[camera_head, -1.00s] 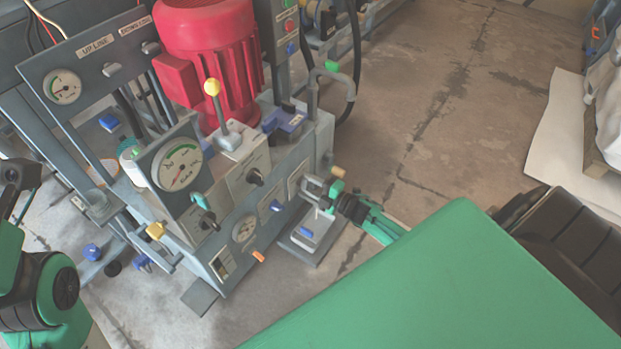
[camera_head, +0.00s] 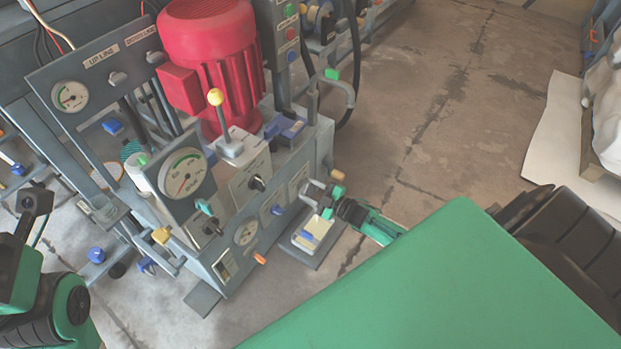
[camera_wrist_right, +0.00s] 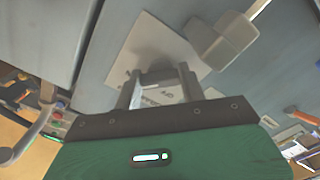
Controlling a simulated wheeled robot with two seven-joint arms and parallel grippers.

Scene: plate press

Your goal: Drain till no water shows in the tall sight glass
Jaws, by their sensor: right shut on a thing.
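My right gripper (camera_head: 318,195) is at the near right end of the grey press unit, low above a small pale tray with a blue block (camera_head: 308,236). In the right wrist view its two fingers (camera_wrist_right: 158,88) stand either side of a small grey knob (camera_wrist_right: 156,74) and are shut on it. A white lettered plate (camera_wrist_right: 150,42) lies behind the knob. A small pale window (camera_head: 225,266) is low on the unit's front; I cannot tell whether it is the tall sight glass, and no water level can be read.
A red motor (camera_head: 213,60) and a yellow-knobbed lever (camera_head: 216,98) stand on the unit. A large gauge (camera_head: 186,175) faces me. An orange handle (camera_head: 260,258) sticks out in front. In the wrist view a grey block (camera_wrist_right: 222,40) is close to the fingers.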

